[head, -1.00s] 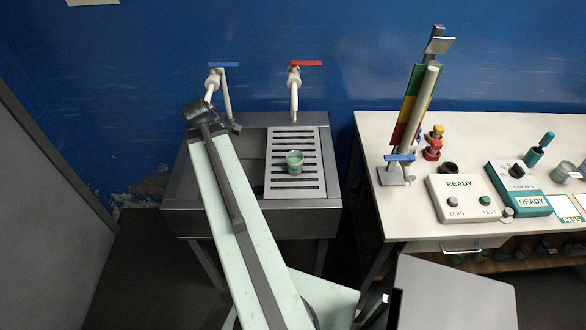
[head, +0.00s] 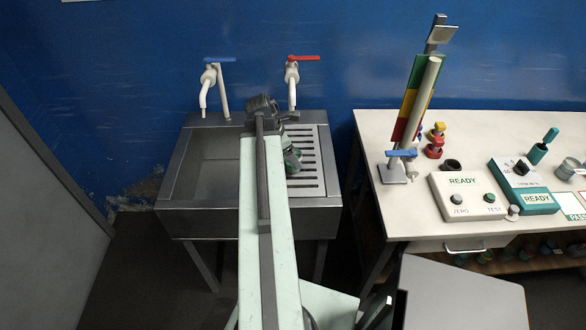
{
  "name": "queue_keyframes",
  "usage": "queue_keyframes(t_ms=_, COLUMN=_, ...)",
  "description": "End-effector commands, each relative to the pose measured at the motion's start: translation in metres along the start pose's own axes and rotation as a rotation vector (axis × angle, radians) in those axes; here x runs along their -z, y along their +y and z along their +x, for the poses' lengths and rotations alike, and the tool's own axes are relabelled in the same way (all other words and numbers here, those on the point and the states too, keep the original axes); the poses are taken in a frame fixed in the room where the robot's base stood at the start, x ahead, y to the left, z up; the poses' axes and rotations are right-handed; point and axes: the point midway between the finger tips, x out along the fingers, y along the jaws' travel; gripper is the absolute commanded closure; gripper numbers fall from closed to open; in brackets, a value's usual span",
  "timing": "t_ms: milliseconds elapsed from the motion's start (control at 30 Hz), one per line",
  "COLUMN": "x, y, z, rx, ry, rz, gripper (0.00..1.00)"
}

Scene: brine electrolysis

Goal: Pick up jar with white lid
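A small greenish jar (head: 291,160) is on the slotted drain board of the sink, just right of my arm. My arm hides part of it, and it looks darker and perhaps tilted. I cannot make out a white lid on it. My gripper (head: 268,105) is at the far end of my arm, over the back left part of the drain board. It is seen from behind, so its fingers and any opening are hidden. I cannot tell whether it touches the jar.
The metal sink (head: 212,160) has an empty basin at left. A blue-handled tap (head: 208,80) and a red-handled tap (head: 292,75) stand behind it. A white bench (head: 395,215) at right carries two READY boxes and a coloured stand. Several jars sit on its low shelf (head: 535,250).

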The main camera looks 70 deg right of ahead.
Motion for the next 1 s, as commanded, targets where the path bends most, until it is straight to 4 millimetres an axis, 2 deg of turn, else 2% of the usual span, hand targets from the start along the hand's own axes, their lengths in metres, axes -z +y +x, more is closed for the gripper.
queue_keyframes(t_ms=33, x=0.004, y=0.001, z=0.017, rx=0.000, ry=0.000, rz=0.001, gripper=0.23)
queue_keyframes(t_ms=167, x=0.004, y=0.001, z=0.038, rx=0.000, ry=0.000, rz=0.002, gripper=0.23)
queue_keyframes(t_ms=400, x=0.001, y=0.001, z=0.036, rx=-0.001, ry=0.000, rz=0.000, gripper=0.23)
queue_keyframes(t_ms=433, x=0.001, y=0.001, z=0.036, rx=-0.001, ry=0.000, rz=0.000, gripper=0.25)
queue_keyframes(t_ms=467, x=0.001, y=0.001, z=0.036, rx=-0.001, ry=0.000, rz=0.000, gripper=0.34)
queue_keyframes(t_ms=600, x=0.001, y=0.001, z=0.036, rx=-0.001, ry=0.000, rz=0.000, gripper=0.73)
queue_keyframes(t_ms=700, x=0.001, y=0.001, z=0.036, rx=-0.001, ry=0.000, rz=0.000, gripper=0.98)
queue_keyframes(t_ms=1000, x=0.000, y=0.001, z=0.031, rx=-0.001, ry=0.000, rz=-0.001, gripper=1.00)
